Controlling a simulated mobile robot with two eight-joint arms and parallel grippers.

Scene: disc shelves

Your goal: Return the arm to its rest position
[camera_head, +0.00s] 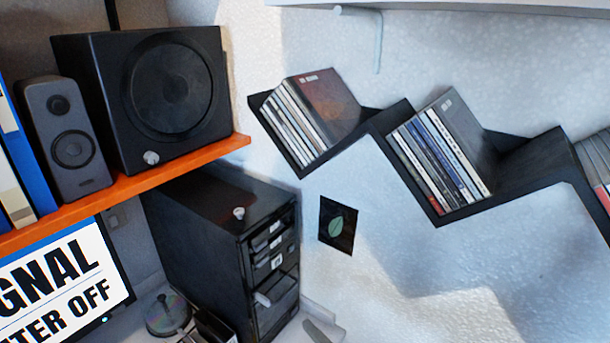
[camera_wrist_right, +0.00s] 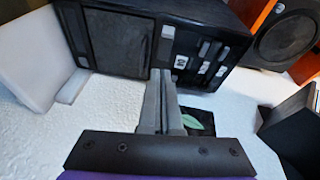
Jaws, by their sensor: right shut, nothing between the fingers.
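My right gripper (camera_wrist_right: 162,78) shows in the right wrist view with its two grey fingers together, shut and empty. The fingers point toward the black drawer cabinet (camera_wrist_right: 125,40) and the wall. In the head view only a small grey piece at the bottom edge, right of the cabinet (camera_head: 195,220), seems to be the right gripper (camera_head: 318,332). The rest of that arm is out of the head view. My left gripper is in neither view.
A zigzag black shelf (camera_head: 545,160) holds several discs (camera_head: 310,115) on the right wall. An orange shelf (camera_head: 190,165) carries a black speaker (camera_head: 160,95) and a smaller speaker (camera_head: 65,135). A monitor (camera_head: 60,285) stands below. Wall beneath the zigzag shelf is mostly clear.

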